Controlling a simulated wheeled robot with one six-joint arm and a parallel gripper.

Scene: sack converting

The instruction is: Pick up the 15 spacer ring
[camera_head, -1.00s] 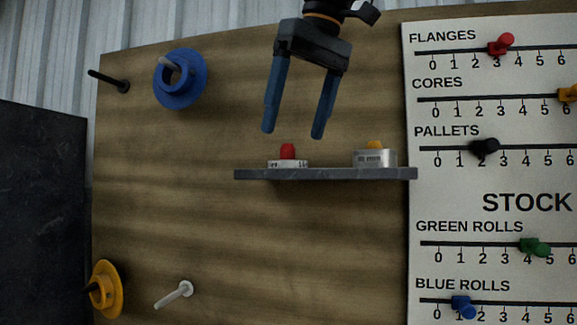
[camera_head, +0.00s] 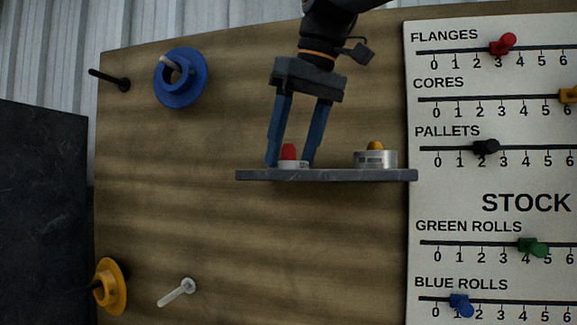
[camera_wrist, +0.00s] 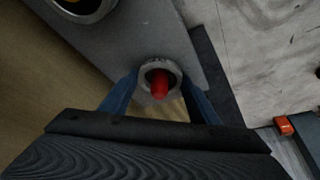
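The 15 spacer ring (camera_head: 292,166) is a small pale metal ring on the grey shelf, around a red peg (camera_head: 288,152). Its label is too blurred to read in full. My gripper (camera_head: 291,165) points down over it, with one blue finger on each side. In the wrist view the ring (camera_wrist: 146,68) sits between the fingertips, which appear to press on its sides. The fingers are shut on the ring, which is still at the shelf surface. The fingers partly hide its sides.
A larger ring (camera_head: 376,160) on a yellow peg stands to the right on the shelf (camera_head: 340,175). A blue flanged part (camera_head: 187,92) and a yellow one (camera_head: 115,287) hang on the wooden board. A stock chart (camera_head: 500,180) with slider knobs lies right.

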